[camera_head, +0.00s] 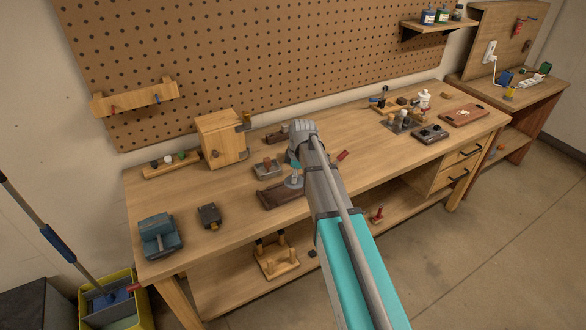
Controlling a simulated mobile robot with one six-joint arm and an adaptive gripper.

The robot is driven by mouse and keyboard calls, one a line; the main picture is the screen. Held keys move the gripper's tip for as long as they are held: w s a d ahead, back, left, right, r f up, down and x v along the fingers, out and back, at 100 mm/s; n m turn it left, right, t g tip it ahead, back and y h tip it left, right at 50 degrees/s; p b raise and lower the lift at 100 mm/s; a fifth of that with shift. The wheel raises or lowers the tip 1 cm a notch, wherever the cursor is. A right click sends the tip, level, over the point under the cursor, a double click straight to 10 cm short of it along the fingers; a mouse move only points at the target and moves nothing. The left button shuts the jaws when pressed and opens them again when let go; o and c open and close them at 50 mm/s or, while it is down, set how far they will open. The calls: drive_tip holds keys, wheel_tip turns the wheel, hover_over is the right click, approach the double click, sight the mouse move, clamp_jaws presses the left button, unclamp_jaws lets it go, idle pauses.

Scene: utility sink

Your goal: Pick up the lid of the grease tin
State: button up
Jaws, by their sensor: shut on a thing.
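My arm reaches over the workbench (230,190) from the lower right, and its wrist bends down near the middle of the bench. My gripper (296,169) is small and mostly hidden by my own arm, just above a small grey round tin (293,182). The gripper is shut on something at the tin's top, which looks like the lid. The lid's outline is too small to make out, and I cannot tell whether it is apart from the tin. The tin is beside a dark brown tray-like block (275,197).
A wooden cabinet (221,139) stands behind to the left. A grey block-shaped tool (267,169) and a plane (278,135) lie close to my gripper. A blue-grey vise (160,236) and a dark block (209,216) are at the left. The bench front right of my arm is clear.

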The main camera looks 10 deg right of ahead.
drive_tip(key=s+a+r+p, duration=0.1)
drive_tip(key=s+r+p, duration=0.1)
drive_tip(key=s, duration=0.4)
drive_tip(key=shift+r, duration=0.35)
drive_tip(key=shift+a, duration=0.1)
drive_tip(key=shift+f, duration=0.1)
drive_tip(key=shift+s, duration=0.1)
idle(0.5)
